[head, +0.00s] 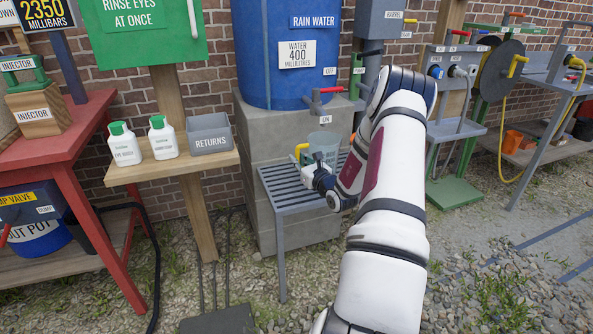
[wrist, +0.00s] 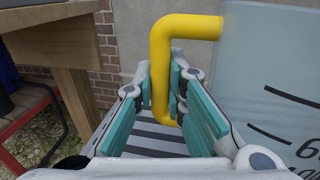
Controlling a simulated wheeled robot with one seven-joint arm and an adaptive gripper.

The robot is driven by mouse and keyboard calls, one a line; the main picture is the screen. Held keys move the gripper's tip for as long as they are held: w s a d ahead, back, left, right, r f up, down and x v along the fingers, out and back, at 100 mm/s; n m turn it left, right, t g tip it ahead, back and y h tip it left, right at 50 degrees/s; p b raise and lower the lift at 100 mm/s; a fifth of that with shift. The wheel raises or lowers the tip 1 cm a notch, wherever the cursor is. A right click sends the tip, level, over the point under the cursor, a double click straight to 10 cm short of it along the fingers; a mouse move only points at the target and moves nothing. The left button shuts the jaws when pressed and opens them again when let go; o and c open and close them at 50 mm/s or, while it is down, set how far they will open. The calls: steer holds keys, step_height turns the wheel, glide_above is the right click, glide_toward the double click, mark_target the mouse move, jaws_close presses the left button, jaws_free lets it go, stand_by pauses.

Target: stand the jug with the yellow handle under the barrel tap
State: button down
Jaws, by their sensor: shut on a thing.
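The clear jug (head: 325,146) is upright over the slatted metal stand (head: 283,200), below the red-levered tap (head: 318,98) of the blue rain water barrel (head: 268,55). I cannot tell whether its base touches the slats. Its yellow handle (head: 300,151) points left. My gripper (head: 307,172) is shut on the handle. In the wrist view, the handle (wrist: 160,60) stands between the teal finger pads of my gripper (wrist: 172,90). The jug wall (wrist: 268,85) with dark measuring marks fills the right side there. The jug's base is hidden.
A wooden shelf (head: 180,166) at the left carries two white bottles with green caps and a grey returns tray (head: 208,135). Concrete blocks (head: 262,133) under the barrel stand behind the slatted stand. Grey posts and a workbench lie to the right.

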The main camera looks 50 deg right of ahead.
steer(key=shift+w+f+b, duration=0.2)
steer(key=shift+f+b, duration=0.6)
steer(key=shift+f, duration=1.05)
steer(key=c, duration=1.6)
jaws_free()
steer(key=shift+f, duration=0.1)
steer(key=shift+c, duration=0.2)
